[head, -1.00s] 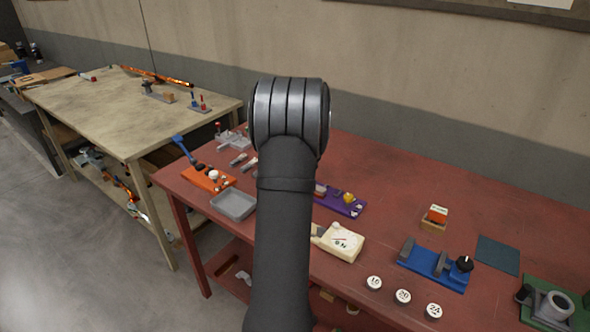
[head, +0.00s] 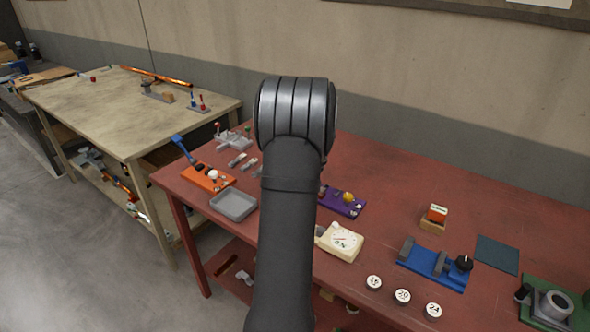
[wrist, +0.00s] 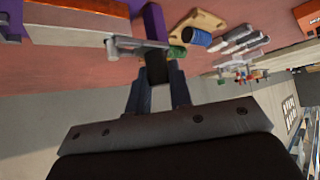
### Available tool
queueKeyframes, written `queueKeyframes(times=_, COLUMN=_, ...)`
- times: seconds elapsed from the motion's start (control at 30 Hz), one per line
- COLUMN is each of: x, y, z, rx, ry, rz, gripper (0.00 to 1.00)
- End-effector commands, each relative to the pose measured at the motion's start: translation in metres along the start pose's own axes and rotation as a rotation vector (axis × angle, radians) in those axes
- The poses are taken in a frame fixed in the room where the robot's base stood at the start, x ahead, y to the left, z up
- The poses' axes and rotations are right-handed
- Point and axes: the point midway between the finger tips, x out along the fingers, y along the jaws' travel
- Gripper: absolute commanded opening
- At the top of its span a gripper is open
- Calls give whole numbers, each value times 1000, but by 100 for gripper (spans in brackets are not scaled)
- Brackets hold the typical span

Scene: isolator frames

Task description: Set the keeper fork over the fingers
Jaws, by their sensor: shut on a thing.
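My gripper (wrist: 157,88) is in the wrist view, with its two dark fingers shut on a dark block (wrist: 157,68). A grey metal bar (wrist: 128,44) with short prongs at its left end lies across just beyond the fingertips. It looks joined to the block and may be the keeper fork; I cannot tell surely. In the head view my arm hides the gripper and what it holds. A grey fixture with red and green posts (head: 233,138) stands at the table's back left, and also shows in the wrist view (wrist: 245,72). I cannot make out its fingers.
Several small grey pieces (head: 237,160) lie in front of the fixture. The red table's back middle is clear.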

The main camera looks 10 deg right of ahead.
Motion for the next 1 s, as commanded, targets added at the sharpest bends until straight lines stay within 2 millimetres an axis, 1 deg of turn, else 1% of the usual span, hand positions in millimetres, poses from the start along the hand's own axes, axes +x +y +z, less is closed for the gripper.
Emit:
queueKeyframes(times=0.03, x=-4, y=6, z=3, rx=4, ry=0, rz=2, gripper=0)
queueKeyframes(times=0.13, x=-8, y=11, z=8, rx=2, ry=1, rz=1, gripper=0)
queueKeyframes(times=0.47, x=-9, y=14, z=10, rx=1, ry=0, rz=3, gripper=0)
queueKeyframes(times=0.5, x=-9, y=14, z=10, rx=1, ry=0, rz=3, gripper=27)
queueKeyframes(times=0.57, x=-9, y=14, z=10, rx=1, ry=0, rz=3, gripper=39)
queueKeyframes(times=0.6, x=-9, y=14, z=10, rx=1, ry=0, rz=3, gripper=41)
queueKeyframes(times=0.87, x=-9, y=12, z=9, rx=0, ry=1, rz=1, gripper=41)
queueKeyframes(times=1.0, x=-17, y=12, z=8, rx=1, ry=3, rz=1, gripper=41)
